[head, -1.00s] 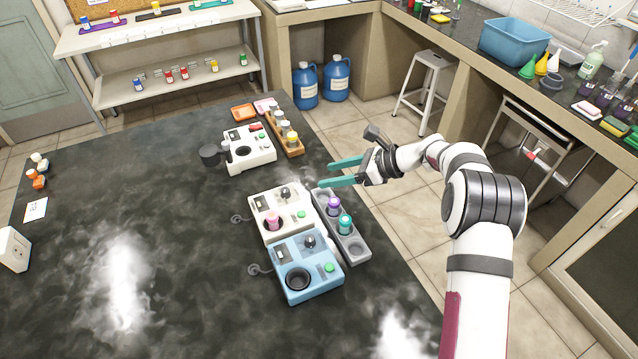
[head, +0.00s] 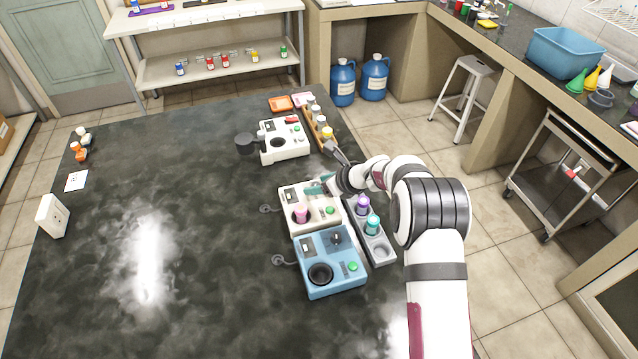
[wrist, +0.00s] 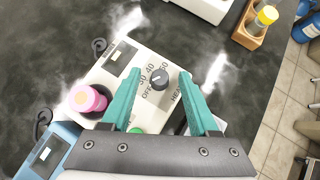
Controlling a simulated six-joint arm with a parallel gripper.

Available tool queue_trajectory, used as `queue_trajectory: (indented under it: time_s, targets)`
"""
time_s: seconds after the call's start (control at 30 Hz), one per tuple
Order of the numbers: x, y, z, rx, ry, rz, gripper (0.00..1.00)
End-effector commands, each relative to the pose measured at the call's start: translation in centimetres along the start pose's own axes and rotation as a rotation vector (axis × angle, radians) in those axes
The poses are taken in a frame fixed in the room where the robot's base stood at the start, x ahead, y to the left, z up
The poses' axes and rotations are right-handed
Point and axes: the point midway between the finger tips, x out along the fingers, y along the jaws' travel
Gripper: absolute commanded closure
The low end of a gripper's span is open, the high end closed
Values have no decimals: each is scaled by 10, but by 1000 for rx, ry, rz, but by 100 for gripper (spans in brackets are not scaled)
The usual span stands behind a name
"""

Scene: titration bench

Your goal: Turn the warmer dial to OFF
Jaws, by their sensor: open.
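The cream-white warmer (head: 325,216) stands on the dark bench and holds a pink-capped vial (wrist: 87,98) in its well. Its dark round dial (wrist: 159,79) shows in the wrist view, with OFF, temperature numbers and HEAT printed around it. The dial's exact setting is too small to read surely. My gripper (wrist: 159,73) is open, with its two teal fingers pointing toward the dial. The dial appears between the fingertips, and I cannot tell whether they touch it. In the head view the fingers (head: 318,187) are over the warmer and hide the dial.
A blue warmer (head: 330,278) adjoins the front of the cream one. A grey rack (head: 377,252) with purple- and teal-capped vials stands on the right. Behind are another white device (head: 284,150) and a wooden vial rack (head: 313,118).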

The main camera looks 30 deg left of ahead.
Motion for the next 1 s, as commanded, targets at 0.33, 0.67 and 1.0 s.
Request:
queue_trajectory:
  time_s: [0.33,0.67,1.0]
  targets:
    - [2,0,0,-1,0,0,50]
    - [2,0,0,-1,0,0,100]
    - [3,-4,0,-128,-3,127,100]
